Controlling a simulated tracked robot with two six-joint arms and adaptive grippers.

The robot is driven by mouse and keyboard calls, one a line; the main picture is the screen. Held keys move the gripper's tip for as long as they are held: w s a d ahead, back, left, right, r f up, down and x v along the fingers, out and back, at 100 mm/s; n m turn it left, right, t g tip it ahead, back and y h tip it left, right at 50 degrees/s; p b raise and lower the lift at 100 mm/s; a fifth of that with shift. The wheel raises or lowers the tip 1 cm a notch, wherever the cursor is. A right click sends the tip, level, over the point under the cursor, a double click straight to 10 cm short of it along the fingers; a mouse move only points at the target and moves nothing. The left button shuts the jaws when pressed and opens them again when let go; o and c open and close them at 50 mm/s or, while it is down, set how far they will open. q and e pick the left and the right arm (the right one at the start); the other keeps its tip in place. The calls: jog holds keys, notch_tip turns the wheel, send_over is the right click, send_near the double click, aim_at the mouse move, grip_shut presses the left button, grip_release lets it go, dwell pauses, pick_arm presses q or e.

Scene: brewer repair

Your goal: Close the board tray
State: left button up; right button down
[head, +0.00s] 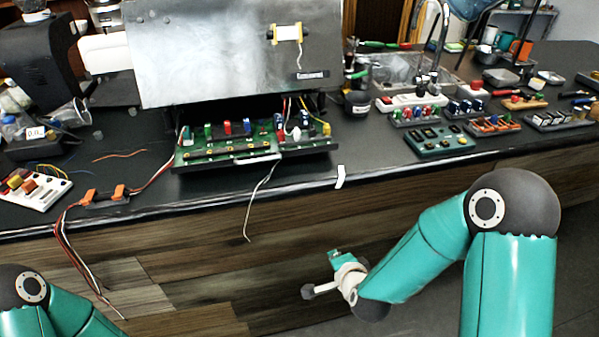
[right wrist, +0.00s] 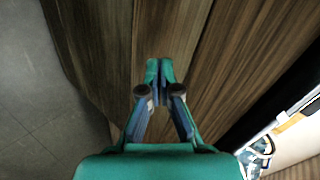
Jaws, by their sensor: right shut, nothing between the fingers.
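My left gripper is out of view; only part of that arm shows.
Loose wires (head: 259,200) hang from the tray over the counter edge. A cable with orange connectors (head: 105,194) lies left of the tray. Several component blocks and a green panel (head: 438,139) stand on the right counter.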

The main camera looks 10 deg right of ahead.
jog(key=w+r+m+t+h+b, duration=0.1)
jog(key=w+r+m+t+b, duration=0.3)
jog(key=r, duration=0.7)
jog(key=n+t+y+b, duration=0.2)
jog(key=t+b, duration=0.1)
jog(key=b, duration=0.1)
send_near(298, 153)
jog(key=w+p, duration=0.1)
jog(key=w, duration=0.1)
jog(key=w+p, duration=0.1)
jog(key=w, duration=0.2)
jog(key=w+p, duration=0.1)
jog(key=w, duration=0.1)
jog(key=shift+w+a+f, duration=0.1)
jog(key=shift+w+a, duration=0.05)
jog(key=shift+a, duration=0.15)
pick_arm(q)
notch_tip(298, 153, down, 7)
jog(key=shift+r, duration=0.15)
